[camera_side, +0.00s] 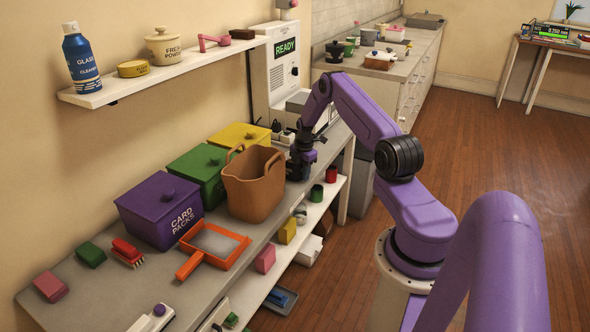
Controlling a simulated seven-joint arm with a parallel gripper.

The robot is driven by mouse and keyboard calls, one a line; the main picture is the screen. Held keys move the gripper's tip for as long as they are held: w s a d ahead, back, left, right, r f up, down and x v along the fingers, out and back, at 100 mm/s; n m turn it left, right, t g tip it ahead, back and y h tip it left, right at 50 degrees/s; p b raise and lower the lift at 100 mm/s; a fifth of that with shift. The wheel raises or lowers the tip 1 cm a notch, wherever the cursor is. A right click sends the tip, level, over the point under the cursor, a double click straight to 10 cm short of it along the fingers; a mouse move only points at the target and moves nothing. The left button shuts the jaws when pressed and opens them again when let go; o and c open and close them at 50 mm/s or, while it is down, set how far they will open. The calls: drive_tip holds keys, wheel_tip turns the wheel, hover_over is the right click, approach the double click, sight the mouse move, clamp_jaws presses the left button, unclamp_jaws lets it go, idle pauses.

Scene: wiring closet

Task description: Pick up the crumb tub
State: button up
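A brown tub (253,187) with a raised handle and a pouring lip stands upright on the grey counter (222,285). It looks like the crumb tub, though I see no label on it. My gripper (297,172) is dark and points down just right of and behind the tub, low over the counter. Whether it touches the tub or the counter I cannot tell. The fingers are small and dark, so I cannot tell whether they are open or shut. The tub's inside is mostly hidden.
A purple box (160,210) marked CARD PACKS, a green box (198,172) and a yellow box (240,136) line the wall behind the tub. An orange-framed pan (213,245) lies in front. A wall shelf (165,72) overhangs the counter's back. A machine (288,65) reading READY stands beyond.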

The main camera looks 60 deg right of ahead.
drive_tip(key=shift+c, duration=0.4)
clamp_jaws()
